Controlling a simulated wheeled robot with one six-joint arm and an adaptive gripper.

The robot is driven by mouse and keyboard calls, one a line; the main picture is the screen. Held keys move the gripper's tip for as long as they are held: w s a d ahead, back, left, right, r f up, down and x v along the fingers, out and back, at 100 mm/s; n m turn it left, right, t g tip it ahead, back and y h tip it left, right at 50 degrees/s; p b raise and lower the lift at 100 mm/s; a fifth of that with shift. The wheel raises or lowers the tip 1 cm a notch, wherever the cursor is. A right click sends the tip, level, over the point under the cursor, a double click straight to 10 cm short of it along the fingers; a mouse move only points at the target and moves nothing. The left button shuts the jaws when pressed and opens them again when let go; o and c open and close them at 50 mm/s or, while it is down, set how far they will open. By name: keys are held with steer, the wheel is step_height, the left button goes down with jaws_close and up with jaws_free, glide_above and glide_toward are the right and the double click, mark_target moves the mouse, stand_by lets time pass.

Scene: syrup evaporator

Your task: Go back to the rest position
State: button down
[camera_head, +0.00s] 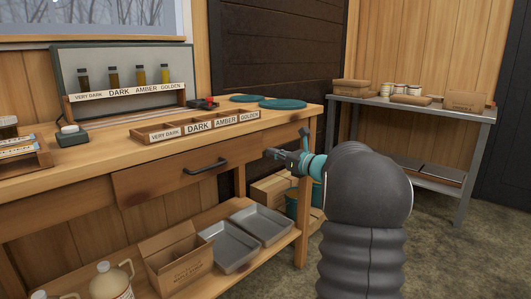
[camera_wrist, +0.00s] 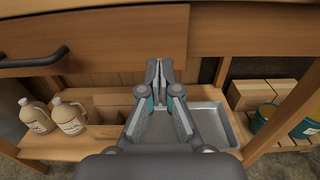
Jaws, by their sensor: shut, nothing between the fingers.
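My gripper (camera_wrist: 158,66) is shut and empty in the wrist view, its fingertips together in front of the wooden bench's front edge. In the head view my gripper (camera_head: 268,153) shows beside the right end of the bench's drawer front (camera_head: 160,185), at about the height of the drawer. I cannot tell whether it touches the bench. My dark grey arm reaches up from the bottom of the head view and hides part of the floor behind it.
The wooden bench (camera_head: 95,165) carries a labelled sorting tray (camera_head: 165,130), sample bottles on a rack (camera_head: 130,92) and teal discs (camera_head: 283,104). Its lower shelf holds metal pans (camera_head: 232,245), a cardboard box (camera_head: 180,262) and jugs (camera_wrist: 70,115). A grey metal table (camera_head: 440,110) stands at right; floor between is clear.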

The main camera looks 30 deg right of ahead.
steer(key=v, duration=0.7)
steer(key=shift+s+d, duration=0.25)
